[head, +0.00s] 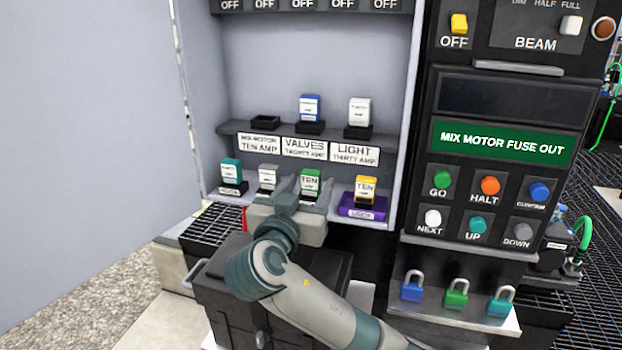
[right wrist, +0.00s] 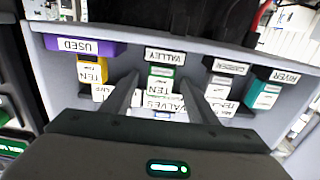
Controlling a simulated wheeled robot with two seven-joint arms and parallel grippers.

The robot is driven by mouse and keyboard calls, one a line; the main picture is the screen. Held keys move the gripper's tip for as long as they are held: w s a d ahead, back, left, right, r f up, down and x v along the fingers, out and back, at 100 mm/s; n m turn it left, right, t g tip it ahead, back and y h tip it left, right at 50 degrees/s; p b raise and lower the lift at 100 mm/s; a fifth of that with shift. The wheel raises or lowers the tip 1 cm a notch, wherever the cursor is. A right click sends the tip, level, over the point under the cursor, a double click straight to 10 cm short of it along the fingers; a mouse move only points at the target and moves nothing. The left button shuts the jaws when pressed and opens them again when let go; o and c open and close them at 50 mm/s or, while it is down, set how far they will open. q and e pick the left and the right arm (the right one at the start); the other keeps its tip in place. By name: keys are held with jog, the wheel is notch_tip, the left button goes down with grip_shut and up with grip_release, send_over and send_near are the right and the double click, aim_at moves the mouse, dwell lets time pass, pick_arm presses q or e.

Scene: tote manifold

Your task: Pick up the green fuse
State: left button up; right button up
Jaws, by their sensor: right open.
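The green fuse (head: 310,182), with a white label reading TEN, stands upright on the lower shelf, between a white fuse (head: 267,177) and a yellow fuse (head: 366,188). In the right wrist view the green fuse (right wrist: 160,84) shows upside down behind a VALLEY label. My right gripper (head: 305,190) is open at the lower shelf. In the wrist view its fingers (right wrist: 162,80) are spread on either side of the green fuse, with a gap on both sides. Part of the fuse's base is hidden in the head view. My left gripper is not in view.
A teal fuse (head: 231,171) stands at the shelf's left end. The yellow fuse is in a purple USED holder (head: 362,208). The upper shelf holds a blue fuse (head: 309,108), a white fuse (head: 359,112) and an empty socket (head: 265,122). A panel (head: 500,142) reads MIX MOTOR FUSE OUT.

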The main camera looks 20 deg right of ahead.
jog(key=shift+p+x, duration=0.3)
jog(key=shift+x, duration=0.8)
jog(key=c, duration=1.1)
